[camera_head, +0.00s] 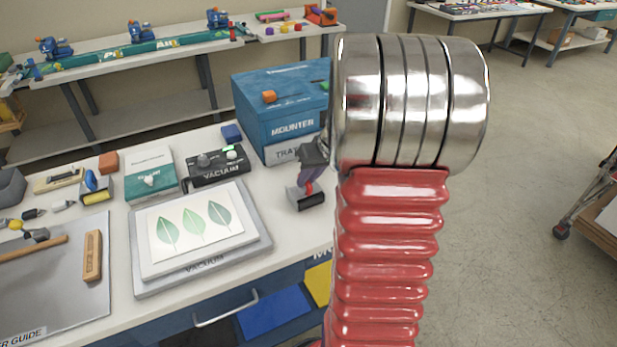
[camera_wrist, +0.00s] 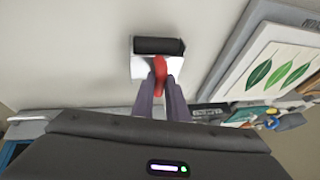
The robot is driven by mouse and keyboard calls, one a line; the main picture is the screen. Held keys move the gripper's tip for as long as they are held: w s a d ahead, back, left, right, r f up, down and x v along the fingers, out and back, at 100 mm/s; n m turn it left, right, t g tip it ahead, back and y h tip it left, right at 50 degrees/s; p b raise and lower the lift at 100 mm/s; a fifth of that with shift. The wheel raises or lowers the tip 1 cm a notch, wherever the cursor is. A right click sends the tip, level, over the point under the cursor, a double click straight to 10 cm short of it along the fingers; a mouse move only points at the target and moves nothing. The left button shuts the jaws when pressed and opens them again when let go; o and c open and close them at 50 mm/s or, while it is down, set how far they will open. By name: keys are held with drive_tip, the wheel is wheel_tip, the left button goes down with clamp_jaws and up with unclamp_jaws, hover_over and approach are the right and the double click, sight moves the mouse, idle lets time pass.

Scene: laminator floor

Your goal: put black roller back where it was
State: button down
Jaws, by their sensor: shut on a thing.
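The black roller (camera_head: 309,202), with a red handle, is at the right part of the white bench, beside the vacuum board and in front of the blue mounter box. It also shows in the wrist view (camera_wrist: 158,46), with a pale frame behind its dark cylinder. My gripper (camera_head: 309,178) is above the roller with its purple-grey fingers shut on the red handle; the fingers flank the handle in the wrist view (camera_wrist: 160,84). I cannot tell whether the roller touches the bench top. My red and chrome arm hides the bench's right end.
The vacuum board (camera_head: 252,253) with a leaf print lies left of the roller. The mounter box (camera_head: 262,110) and black vacuum unit (camera_head: 219,167) stand behind. A roller with a yellow part (camera_head: 96,192) and a metal plate (camera_head: 60,300) are farther left. Bare bench surrounds the held roller.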

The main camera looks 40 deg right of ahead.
drive_tip(key=shift+s+a+f, duration=0.1)
drive_tip(key=shift+s+f, duration=0.15)
drive_tip(key=shift+f, duration=0.3)
drive_tip(key=c, duration=2.1)
unclamp_jaws()
drive_tip(key=o, duration=0.4)
drive_tip(key=shift+r, duration=0.1)
drive_tip(key=shift+c, duration=0.2)
drive_tip(key=shift+w, duration=0.1)
drive_tip(key=shift+r, duration=0.55)
drive_tip(key=v, duration=1.2)
drive_tip(key=shift+r, duration=0.2)
drive_tip(key=shift+w, duration=0.2)
